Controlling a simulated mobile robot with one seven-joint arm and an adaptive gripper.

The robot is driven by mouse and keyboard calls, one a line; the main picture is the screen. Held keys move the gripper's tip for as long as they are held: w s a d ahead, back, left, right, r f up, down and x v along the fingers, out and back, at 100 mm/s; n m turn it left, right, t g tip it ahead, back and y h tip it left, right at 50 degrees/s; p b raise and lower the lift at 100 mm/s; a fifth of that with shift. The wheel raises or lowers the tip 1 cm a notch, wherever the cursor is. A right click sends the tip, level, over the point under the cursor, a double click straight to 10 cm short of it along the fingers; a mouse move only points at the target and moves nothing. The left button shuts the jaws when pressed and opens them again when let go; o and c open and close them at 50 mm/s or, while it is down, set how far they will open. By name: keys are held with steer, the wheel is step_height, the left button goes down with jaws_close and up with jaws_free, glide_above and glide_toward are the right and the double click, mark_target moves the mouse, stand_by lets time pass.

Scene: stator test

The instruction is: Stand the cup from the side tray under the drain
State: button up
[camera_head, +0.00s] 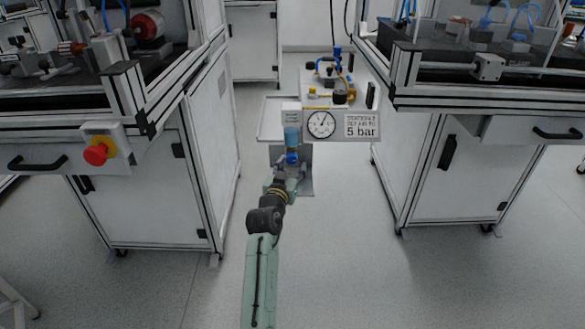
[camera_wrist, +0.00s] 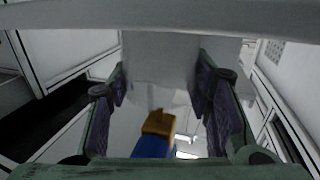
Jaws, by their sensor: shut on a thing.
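In the wrist view my gripper's fingers (camera_wrist: 167,92) are shut on a pale grey thing, which I take to be the cup (camera_wrist: 160,62). The cup's rim and contents cannot be made out, and in the head view my gripper and wrist hide it. A brass-coloured fitting (camera_wrist: 159,123), likely the drain, shows between the fingers with a blue part below it in the picture. Whether the cup touches it I cannot tell. The side tray (camera_head: 268,129) shows no cup.
A pressure gauge (camera_head: 321,124) and a 5 bar sign (camera_head: 361,125) are right of the bowl. Valves and tubing sit on the station top behind. White cabinets (camera_head: 180,165) stand on both sides.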

steer(key=shift+f, duration=0.2)
steer(key=o, duration=1)
steer(key=shift+r, duration=0.1)
steer(key=shift+r, duration=0.1)
